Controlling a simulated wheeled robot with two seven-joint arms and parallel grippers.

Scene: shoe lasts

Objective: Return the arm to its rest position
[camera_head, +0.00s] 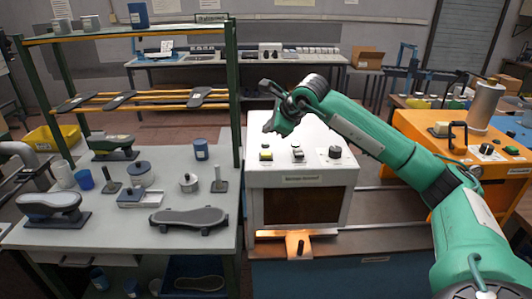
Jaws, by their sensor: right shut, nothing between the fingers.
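My right arm (388,145), green with dark joints, comes in from the lower right and reaches across to the upper middle of the view. My right gripper (270,126) is at its end, above the top left of the white machine (300,215). It is small in the picture and looks shut, with nothing held. The wrist is bent so that the gripper points down and to the left. My left arm and left gripper are out of view.
A table (200,245) at left bears shoe lasts (190,219), pots and cups beneath a green-posted rack (233,95) with lasts on yellow rails. An orange machine (430,130) stands at right, behind my arm.

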